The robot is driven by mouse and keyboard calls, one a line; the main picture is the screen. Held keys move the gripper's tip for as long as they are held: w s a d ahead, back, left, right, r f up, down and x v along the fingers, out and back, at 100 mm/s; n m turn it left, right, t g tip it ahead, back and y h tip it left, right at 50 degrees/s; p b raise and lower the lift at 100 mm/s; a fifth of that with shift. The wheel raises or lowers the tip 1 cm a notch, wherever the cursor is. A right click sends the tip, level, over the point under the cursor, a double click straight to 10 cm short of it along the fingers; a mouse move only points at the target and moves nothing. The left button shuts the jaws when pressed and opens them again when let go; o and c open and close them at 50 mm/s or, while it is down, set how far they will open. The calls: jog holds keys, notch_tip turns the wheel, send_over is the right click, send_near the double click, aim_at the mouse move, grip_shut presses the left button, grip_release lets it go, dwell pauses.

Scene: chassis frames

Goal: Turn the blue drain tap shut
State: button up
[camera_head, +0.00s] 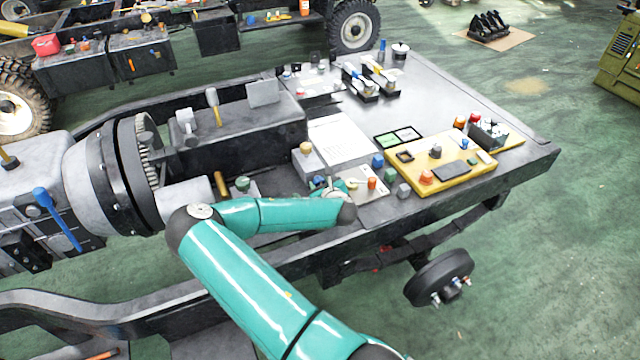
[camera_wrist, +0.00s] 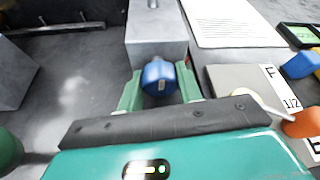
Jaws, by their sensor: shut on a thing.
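The blue drain tap (camera_wrist: 158,74) shows in the wrist view as a rounded blue knob with a small pale mark, at the front of a grey block (camera_wrist: 155,40). My gripper (camera_wrist: 160,88) has one green finger on each side of the tap and is shut on it. In the head view my gripper (camera_head: 325,184) is at the near side of the flatbed, and my teal forearm and wrist hide most of it. Only a small bit of blue (camera_head: 318,181) shows there. How far the tap is turned I cannot tell.
Right of my gripper is a plate (camera_wrist: 235,78) with a scale marked F, 1/2 and E, with an orange knob (camera_wrist: 300,125) beside it. A paper sheet (camera_head: 341,140) lies behind. A yellow board (camera_head: 470,178) with knobs is farther right. A green knob (camera_wrist: 8,150) is at left.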

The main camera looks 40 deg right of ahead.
jog(key=m+y, duration=0.2)
jog(key=m, duration=0.1)
jog(key=shift+d+m+t, duration=0.15)
jog(key=shift+m+t, duration=0.15)
jog(key=shift+t, duration=0.1)
jog(key=shift+m+t+y, duration=0.4)
jog(key=shift+m+y, duration=0.5)
jog(key=shift+m, duration=0.1)
jog(key=o, duration=1)
